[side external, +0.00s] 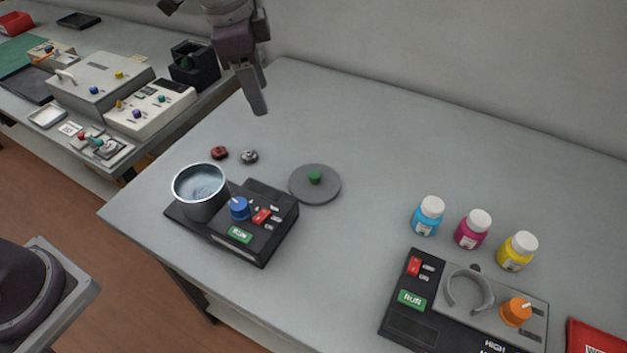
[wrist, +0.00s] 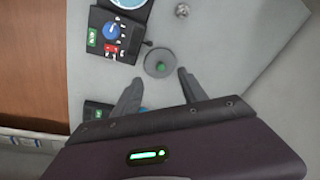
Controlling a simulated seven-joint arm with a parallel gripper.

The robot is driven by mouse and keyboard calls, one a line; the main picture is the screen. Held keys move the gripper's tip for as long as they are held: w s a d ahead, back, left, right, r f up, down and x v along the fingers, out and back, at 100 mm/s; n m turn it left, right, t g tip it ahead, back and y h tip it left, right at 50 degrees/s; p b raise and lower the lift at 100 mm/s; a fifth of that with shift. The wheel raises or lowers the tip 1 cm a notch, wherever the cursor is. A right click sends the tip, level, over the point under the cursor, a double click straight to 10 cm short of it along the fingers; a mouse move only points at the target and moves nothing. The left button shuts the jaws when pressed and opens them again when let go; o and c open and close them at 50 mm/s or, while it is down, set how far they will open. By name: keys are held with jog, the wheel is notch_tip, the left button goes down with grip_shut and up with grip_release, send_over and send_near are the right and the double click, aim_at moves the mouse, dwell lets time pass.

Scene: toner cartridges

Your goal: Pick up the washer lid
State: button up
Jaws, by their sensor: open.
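The washer lid (side external: 313,190) is a flat grey disc with a small green knob at its centre. It lies on the table to the right of the black washer unit (side external: 252,247), which carries an open round tub (side external: 200,188) with bluish contents. In the wrist view the lid (wrist: 160,68) lies ahead of the fingertips, roughly between their lines. My gripper (side external: 258,108) is raised above the back of the table, apart from the lid. In the wrist view my gripper (wrist: 159,78) has its two fingers spread, with nothing between them.
A red knob (side external: 219,153) and a grey metal one (side external: 249,156) lie behind the tub. Cyan (side external: 427,217), magenta (side external: 473,230) and yellow (side external: 517,252) bottles stand at right, behind another black unit (side external: 400,325). The table behind the lid is clear.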

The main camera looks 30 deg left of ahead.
aim_at(315, 174)
jog(key=w+d+f+m, duration=0.1)
jog(key=w+d+f, duration=0.1)
jog(key=f, duration=0.5)
jog(key=w+d+f+m+g, duration=0.1)
jog(key=w+d+f+m, duration=0.1)
jog(key=f, duration=0.6)
jog(key=w+d+f+m, duration=0.1)
jog(key=w+d+f, duration=0.1)
jog(key=f, duration=0.6)
jog(key=shift+w+d+m+g+h, duration=0.3)
jog(key=shift+w+d+m+g, duration=0.1)
jog(key=shift+w, duration=0.15)
jog(key=shift+r, duration=0.1)
grip_shut()
